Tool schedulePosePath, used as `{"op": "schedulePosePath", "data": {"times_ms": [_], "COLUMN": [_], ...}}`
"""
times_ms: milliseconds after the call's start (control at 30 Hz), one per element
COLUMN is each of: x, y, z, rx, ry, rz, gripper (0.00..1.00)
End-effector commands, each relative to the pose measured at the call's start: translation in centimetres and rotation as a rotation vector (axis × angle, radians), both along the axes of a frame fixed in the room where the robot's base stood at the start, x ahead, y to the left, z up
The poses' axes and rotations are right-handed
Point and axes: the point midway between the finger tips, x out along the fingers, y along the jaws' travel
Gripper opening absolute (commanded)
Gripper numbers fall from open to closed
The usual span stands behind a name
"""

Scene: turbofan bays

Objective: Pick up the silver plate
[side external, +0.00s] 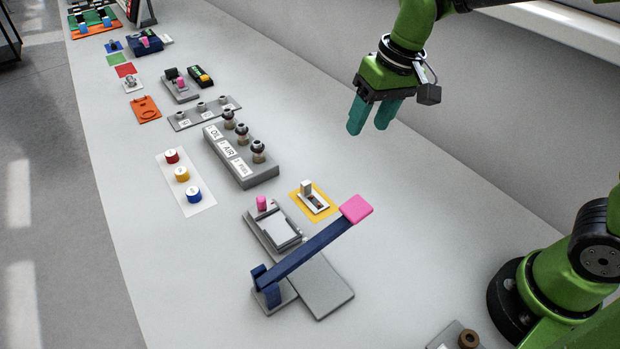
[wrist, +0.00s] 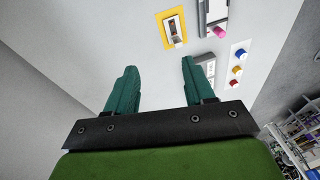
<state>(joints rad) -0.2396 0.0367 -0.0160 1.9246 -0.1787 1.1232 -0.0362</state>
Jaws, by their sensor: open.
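A small silver plate (side external: 283,232) lies on a grey base (side external: 258,228) beside a pink knob (side external: 262,203) in the side view. A second flat grey plate (side external: 322,287) lies under a long blue lever (side external: 310,247) with a pink end. I cannot tell for certain which one the task names. My gripper (side external: 369,118) is high above the table, up and to the right of both plates in the picture. Its teal fingers are apart with nothing between them, as the wrist view also shows (wrist: 158,72). The wrist view cuts off the grey base (wrist: 207,20) at its top edge.
The raised lever slants over the plates. A yellow pad with a white slotted fixture (side external: 314,201) lies close by. Red, yellow and blue knobs (side external: 183,175) and a grey block with bottle-like pegs (side external: 240,155) stand to the left. The table's right side is mostly clear.

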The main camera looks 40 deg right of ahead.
Motion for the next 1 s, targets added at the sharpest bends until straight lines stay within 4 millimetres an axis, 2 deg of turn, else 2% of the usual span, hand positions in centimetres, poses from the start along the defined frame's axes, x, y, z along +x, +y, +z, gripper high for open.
{"op": "schedulePosePath", "data": {"times_ms": [33,100,233,300,400,500,567,667,1000], "x": [1.7,3.8,7.0,8.4,9.8,10.3,10.0,9.8,9.8], "y": [1.2,2.6,4.9,5.8,6.3,6.3,6.2,6.2,6.2], "z": [-1.1,-2.3,-4.4,-5.1,-4.9,-3.5,-3.9,-5.3,-12.6], "rx": [-0.024,-0.054,-0.112,-0.137,-0.156,-0.161,-0.164,-0.165,-0.163], "ry": [0.041,0.084,0.149,0.171,0.181,0.17,0.186,0.194,0.192], "rz": [0.029,0.06,0.107,0.12,0.121,0.114,0.112,0.114,0.113], "gripper": [0.53,0.53,0.53,0.53,0.53,0.53,0.53,0.53,0.53]}}
